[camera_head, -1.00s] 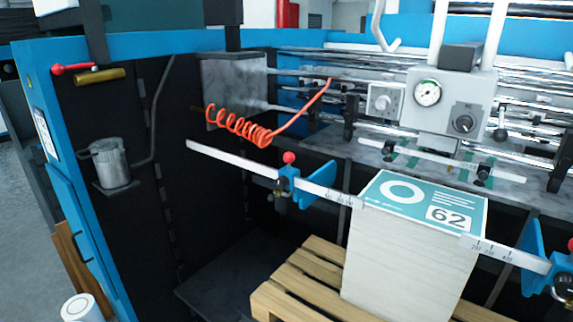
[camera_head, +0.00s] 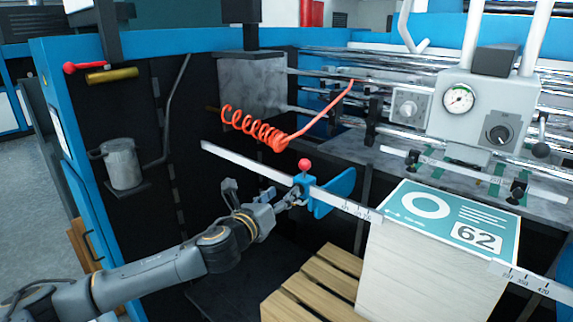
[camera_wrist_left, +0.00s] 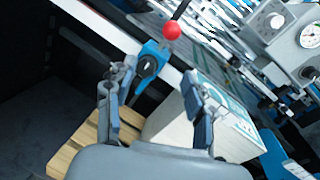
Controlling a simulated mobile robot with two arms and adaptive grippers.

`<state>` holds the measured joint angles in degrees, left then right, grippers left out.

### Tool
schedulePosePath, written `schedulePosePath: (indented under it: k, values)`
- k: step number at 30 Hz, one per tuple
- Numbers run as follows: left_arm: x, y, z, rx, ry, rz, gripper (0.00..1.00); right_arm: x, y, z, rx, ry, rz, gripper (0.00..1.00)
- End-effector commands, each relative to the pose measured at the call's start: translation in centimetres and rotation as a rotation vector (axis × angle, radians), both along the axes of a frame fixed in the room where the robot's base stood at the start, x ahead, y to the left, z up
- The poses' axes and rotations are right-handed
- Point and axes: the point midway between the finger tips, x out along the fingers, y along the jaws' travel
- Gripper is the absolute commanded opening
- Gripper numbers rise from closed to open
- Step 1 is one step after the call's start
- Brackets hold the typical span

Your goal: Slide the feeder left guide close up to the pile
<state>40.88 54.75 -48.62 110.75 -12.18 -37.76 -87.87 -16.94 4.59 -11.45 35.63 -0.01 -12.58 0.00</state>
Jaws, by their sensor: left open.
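The feeder left guide, a blue plate (camera_head: 335,192) with a blue clamp block and red ball knob (camera_head: 305,164), sits on the white ruled bar. A gap separates it from the pile (camera_head: 412,272), a tall white stack topped by a teal sheet marked 62. My left gripper (camera_head: 265,194) is open at the guide's left side, near its clamp; contact cannot be told. In the left wrist view, the red knob (camera_wrist_left: 172,30) and blue clamp (camera_wrist_left: 150,62) show just beyond the left finger of my spread left gripper (camera_wrist_left: 158,76). My right gripper is out of view.
The white ruled bar (camera_head: 250,165) runs across above a wooden pallet (camera_head: 312,288) under the pile. An orange coiled hose (camera_head: 255,128) hangs behind the bar. A metal can (camera_head: 122,163) stands on a side-wall shelf. A grey control box (camera_head: 480,110) stands behind the pile.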

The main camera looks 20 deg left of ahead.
Motion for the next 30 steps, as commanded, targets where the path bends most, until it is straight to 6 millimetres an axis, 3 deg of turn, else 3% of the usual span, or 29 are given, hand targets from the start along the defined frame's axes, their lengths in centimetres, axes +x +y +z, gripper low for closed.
schedulePosePath:
  k: [3,8,24,30]
  values:
    - [-0.8,-0.6,2.1,0.083,-0.043,-0.018,0.54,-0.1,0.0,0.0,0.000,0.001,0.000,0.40]
    - [0.2,-0.8,2.5,0.097,-0.050,-0.018,0.54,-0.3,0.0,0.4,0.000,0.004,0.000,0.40]
    - [9.0,-2.2,2.5,0.091,-0.049,-0.018,0.54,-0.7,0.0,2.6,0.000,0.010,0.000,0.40]
    - [11.4,-2.5,2.4,0.092,-0.048,-0.018,0.54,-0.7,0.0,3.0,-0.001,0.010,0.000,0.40]
